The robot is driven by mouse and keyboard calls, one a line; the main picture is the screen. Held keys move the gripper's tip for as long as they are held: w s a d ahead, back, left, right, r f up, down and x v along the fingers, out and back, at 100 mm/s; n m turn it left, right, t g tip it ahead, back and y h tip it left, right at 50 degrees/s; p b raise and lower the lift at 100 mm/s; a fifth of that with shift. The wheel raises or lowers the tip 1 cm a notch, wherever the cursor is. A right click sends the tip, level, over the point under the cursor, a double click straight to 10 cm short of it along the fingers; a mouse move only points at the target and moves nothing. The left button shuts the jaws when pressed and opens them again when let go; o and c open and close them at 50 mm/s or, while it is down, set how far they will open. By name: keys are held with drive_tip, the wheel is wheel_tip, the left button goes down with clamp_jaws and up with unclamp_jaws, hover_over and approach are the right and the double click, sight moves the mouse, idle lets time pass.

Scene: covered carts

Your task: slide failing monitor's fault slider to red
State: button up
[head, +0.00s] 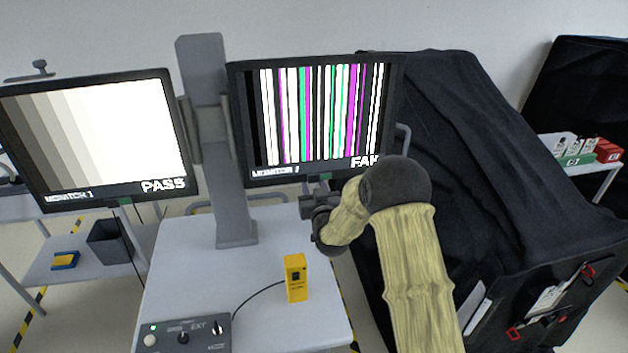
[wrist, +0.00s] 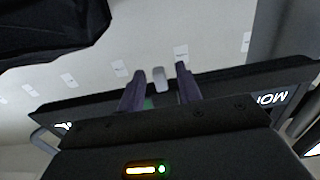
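The right monitor (head: 317,115) shows coloured vertical stripes and a FAIL label, partly covered by my arm. Its fault slider shows a small green patch (head: 325,177) under the lower edge. In the wrist view the monitor's dark edge (wrist: 80,108) runs behind my fingers, with inverted lettering. My gripper (wrist: 158,75) is open there, its fingers around a pale grey tab (wrist: 160,78), seemingly the slider's knob, with gaps on both sides. A bit of green (wrist: 148,103) shows beside the left finger. No red shows on the slider. The left monitor (head: 95,140) shows grey bars and PASS.
A grey post (head: 205,150) carries both monitors above a pale table. On the table are a yellow device (head: 296,278) and a dark control box (head: 185,334). A black-covered cart (head: 480,150) stands close on the right.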

drive_tip(key=shift+w+a, duration=0.2)
drive_tip(key=shift+w, duration=0.45)
clamp_jaws()
